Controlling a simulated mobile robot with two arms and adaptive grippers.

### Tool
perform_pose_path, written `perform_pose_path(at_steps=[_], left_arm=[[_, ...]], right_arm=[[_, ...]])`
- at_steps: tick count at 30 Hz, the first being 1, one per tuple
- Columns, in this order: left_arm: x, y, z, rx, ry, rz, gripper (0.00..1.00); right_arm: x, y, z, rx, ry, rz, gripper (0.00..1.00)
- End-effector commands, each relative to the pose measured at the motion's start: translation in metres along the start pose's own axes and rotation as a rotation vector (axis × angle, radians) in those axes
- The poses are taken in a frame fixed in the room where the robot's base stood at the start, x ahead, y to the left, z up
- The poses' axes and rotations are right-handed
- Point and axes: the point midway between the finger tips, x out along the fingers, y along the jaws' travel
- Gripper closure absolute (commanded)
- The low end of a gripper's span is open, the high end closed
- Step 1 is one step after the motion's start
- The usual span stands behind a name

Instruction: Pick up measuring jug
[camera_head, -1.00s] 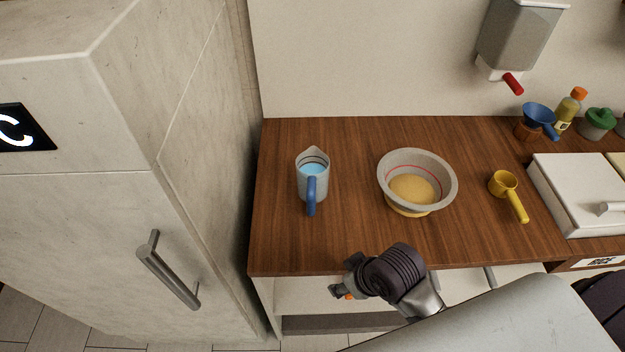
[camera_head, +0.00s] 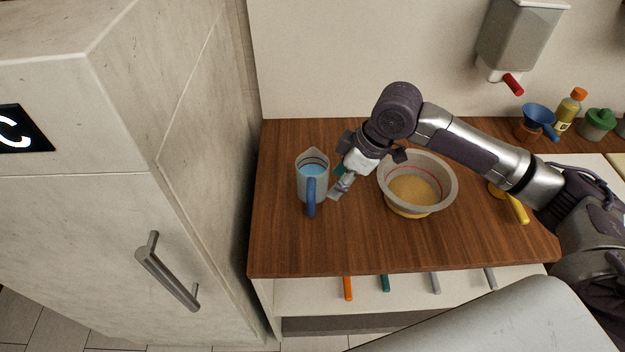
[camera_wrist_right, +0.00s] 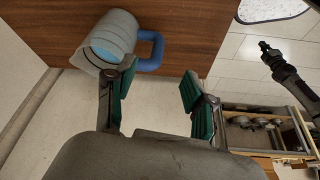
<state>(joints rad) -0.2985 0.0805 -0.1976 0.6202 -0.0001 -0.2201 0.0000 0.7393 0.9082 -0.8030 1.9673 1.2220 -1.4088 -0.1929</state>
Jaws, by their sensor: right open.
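The measuring jug (camera_head: 313,168) stands upright on the left part of the wooden counter. It is pale grey, with blue contents and a blue handle facing the front. In the right wrist view the jug (camera_wrist_right: 112,38) is at the upper left, its handle (camera_wrist_right: 151,50) beyond the left finger. My right gripper (camera_head: 341,188) is just right of the jug in the head view, pointing down-left. Its green-padded fingers (camera_wrist_right: 157,88) are apart with nothing between them. A dark arm end, apparently my left gripper (camera_wrist_right: 268,52), shows small at the right wrist view's edge; its jaws are unclear.
A grey bowl with yellowish contents (camera_head: 412,188) stands close right of my right gripper. A yellow scoop (camera_head: 516,207) lies partly behind my forearm. A tall pale cabinet (camera_head: 120,230) borders the counter's left side. The counter front (camera_head: 330,245) is clear.

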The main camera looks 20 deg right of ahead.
Motion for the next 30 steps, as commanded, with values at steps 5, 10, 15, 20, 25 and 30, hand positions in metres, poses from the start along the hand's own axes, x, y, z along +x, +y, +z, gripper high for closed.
perform_pose_path(at_steps=[5,10,15,20,25,30], left_arm=[[-0.003,0.000,0.000,0.001,0.000,0.001,1.00],[-0.006,0.001,0.000,0.003,0.000,0.001,1.00],[-0.006,0.001,0.000,0.003,0.000,0.002,1.00],[-0.013,0.001,-0.001,0.003,0.000,0.002,1.00],[-0.018,0.001,-0.001,0.003,-0.001,0.002,1.00],[-0.019,0.001,-0.001,0.003,-0.001,0.002,1.00]], right_arm=[[0.035,-0.002,-0.001,0.002,-0.001,-0.007,0.46],[0.065,-0.001,-0.001,0.001,0.001,-0.004,0.46],[0.078,-0.001,-0.001,0.000,0.001,-0.003,0.46],[0.093,-0.001,-0.004,0.000,0.001,-0.004,0.46],[0.120,-0.001,-0.006,0.000,0.000,-0.003,0.46],[0.131,0.000,-0.005,-0.001,0.001,-0.001,0.46]])
